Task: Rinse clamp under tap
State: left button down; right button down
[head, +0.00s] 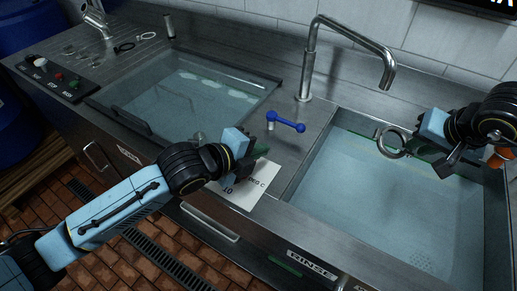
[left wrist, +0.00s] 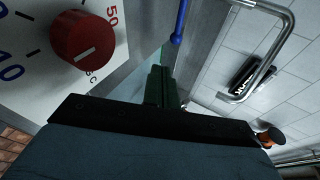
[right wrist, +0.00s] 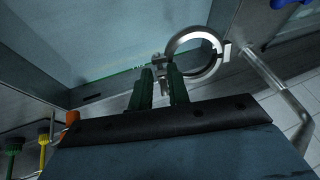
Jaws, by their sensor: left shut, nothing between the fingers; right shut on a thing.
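The clamp, a metal ring (head: 391,141), is held in my right gripper (head: 413,148) above the right sink. In the right wrist view the clamp (right wrist: 183,45) is between the green fingers (right wrist: 158,85) at its bolt end, with the ring beyond them. The tap (head: 310,65) arches over the back of that sink, and its spout end lies above the clamp, apart from it. I see no water stream. The blue tap lever (head: 286,122) lies on the counter between the sinks. My left gripper (head: 261,158) is shut and empty near the counter front; it also shows in the left wrist view (left wrist: 162,85).
The right sink (head: 390,200) holds clear water. A red dial (left wrist: 82,36) on a white temperature plate (head: 242,192) is close to my left gripper. Brushes (right wrist: 43,138) hang at the side.

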jog(key=s+r, duration=0.4)
jog(key=s, duration=0.1)
dwell(0.7)
dwell(1.1)
